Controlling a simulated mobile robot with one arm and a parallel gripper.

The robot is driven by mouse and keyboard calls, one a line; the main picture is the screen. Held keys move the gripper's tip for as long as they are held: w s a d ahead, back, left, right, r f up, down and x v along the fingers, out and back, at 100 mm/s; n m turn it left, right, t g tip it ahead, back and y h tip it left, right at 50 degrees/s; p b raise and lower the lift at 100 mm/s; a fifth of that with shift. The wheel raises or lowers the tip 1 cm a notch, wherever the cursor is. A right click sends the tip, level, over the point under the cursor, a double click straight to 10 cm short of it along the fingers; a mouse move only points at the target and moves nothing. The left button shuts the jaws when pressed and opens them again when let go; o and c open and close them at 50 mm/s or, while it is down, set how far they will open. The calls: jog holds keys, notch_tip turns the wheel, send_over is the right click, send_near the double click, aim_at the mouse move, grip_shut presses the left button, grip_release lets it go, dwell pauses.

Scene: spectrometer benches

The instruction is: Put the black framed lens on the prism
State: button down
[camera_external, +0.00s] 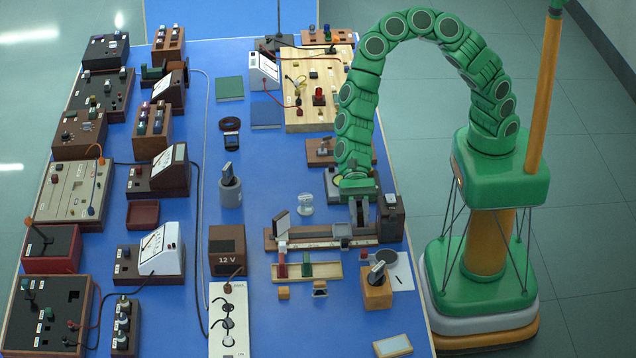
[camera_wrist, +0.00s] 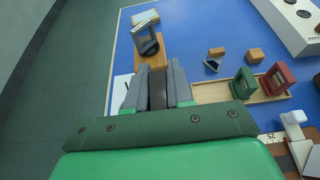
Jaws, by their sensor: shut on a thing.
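My gripper (camera_external: 358,222) is low over the right end of the optical bench, fingers pointing down. In the wrist view my gripper (camera_wrist: 158,88) is closed on a dark upright piece (camera_wrist: 158,95), seen edge-on between the grey fingers. It appears to be the black framed lens; its glass face is hidden. A small triangular piece with a pale rim (camera_wrist: 211,65), which looks like the prism, lies beyond the tray, apart from my gripper. It also shows in the external view (camera_external: 320,288), by a small wooden block.
A wooden tray (camera_wrist: 212,93) holds a red frame (camera_wrist: 277,79) and a green frame (camera_wrist: 244,84). A wooden block (camera_external: 377,294) carries a tilted dark-framed pane (camera_wrist: 146,38). A white panel (camera_external: 230,325) stands left of the tray. A glass jar (camera_external: 306,204) stands behind the bench (camera_external: 325,242).

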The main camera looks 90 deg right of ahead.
jog(key=shift+s+d+r, duration=0.45)
jog(key=shift+s+d, duration=0.2)
jog(key=shift+s, duration=0.1)
jog(key=shift+s+d+r, duration=0.45)
jog(key=shift+s+d, duration=0.2)
jog(key=shift+s, duration=0.1)
